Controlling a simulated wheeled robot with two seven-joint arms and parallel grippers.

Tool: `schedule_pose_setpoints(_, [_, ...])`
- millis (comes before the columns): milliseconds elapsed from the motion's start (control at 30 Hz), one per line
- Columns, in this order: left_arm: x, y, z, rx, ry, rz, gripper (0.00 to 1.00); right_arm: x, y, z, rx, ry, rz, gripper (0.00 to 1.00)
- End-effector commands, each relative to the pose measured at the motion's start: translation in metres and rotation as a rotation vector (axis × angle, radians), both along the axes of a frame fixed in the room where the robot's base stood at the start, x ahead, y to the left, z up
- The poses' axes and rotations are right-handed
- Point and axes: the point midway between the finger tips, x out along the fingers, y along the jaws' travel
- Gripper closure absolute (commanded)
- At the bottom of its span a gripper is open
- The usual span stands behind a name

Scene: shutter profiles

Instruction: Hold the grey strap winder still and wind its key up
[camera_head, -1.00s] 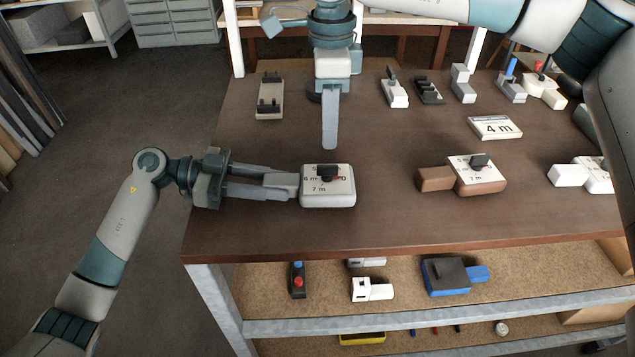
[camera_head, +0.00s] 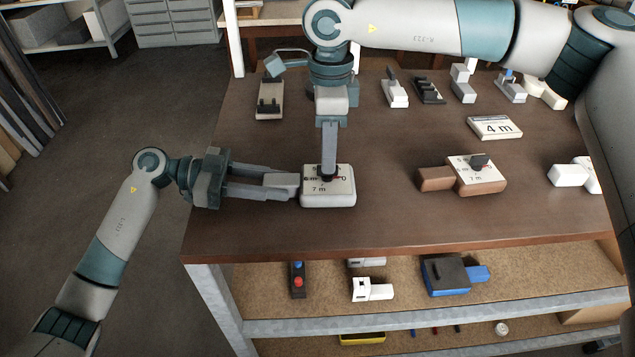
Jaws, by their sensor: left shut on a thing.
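The grey strap winder (camera_head: 328,200) is a pale box with a dial face reading 7 m, lying on the brown table near its front left. A small grey block sticks out from its left side. My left gripper (camera_head: 284,186) comes in level from the left and is shut on this block. The black key on top of the winder is mostly hidden by my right gripper (camera_head: 328,174). That gripper points straight down with its fingers at the key. Its fingers are seen edge-on, so I cannot tell whether they grip the key.
A brown winder (camera_head: 482,185) and a white winder (camera_head: 569,175) lie to the right. Several small devices line the table's back. The table (camera_head: 400,225) is clear between the grey and brown winders.

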Motion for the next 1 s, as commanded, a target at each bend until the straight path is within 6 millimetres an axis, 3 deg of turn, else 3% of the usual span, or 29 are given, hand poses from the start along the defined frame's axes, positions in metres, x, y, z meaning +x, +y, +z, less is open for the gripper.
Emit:
schedule_pose_setpoints(233, [0.000, 0.000, 0.000, 0.000, 0.001, 0.000, 0.96, 0.000, 0.000, -0.018, 0.001, 0.000, 0.000, 0.75])
schedule_pose_setpoints(633, [0.000, 0.000, 0.000, 0.000, 0.001, 0.000, 0.96, 0.000, 0.000, -0.022, 0.001, 0.000, 0.000, 0.75])
schedule_pose_setpoints(767, [0.000, 0.000, 0.000, 0.000, 0.001, 0.000, 0.96, 0.000, 0.000, -0.022, 0.001, 0.000, 0.001, 1.00])
schedule_pose_setpoints(1000, [0.000, 0.000, -0.001, 0.001, 0.001, 0.000, 0.96, 0.000, 0.000, -0.022, 0.001, 0.000, 0.016, 1.00])
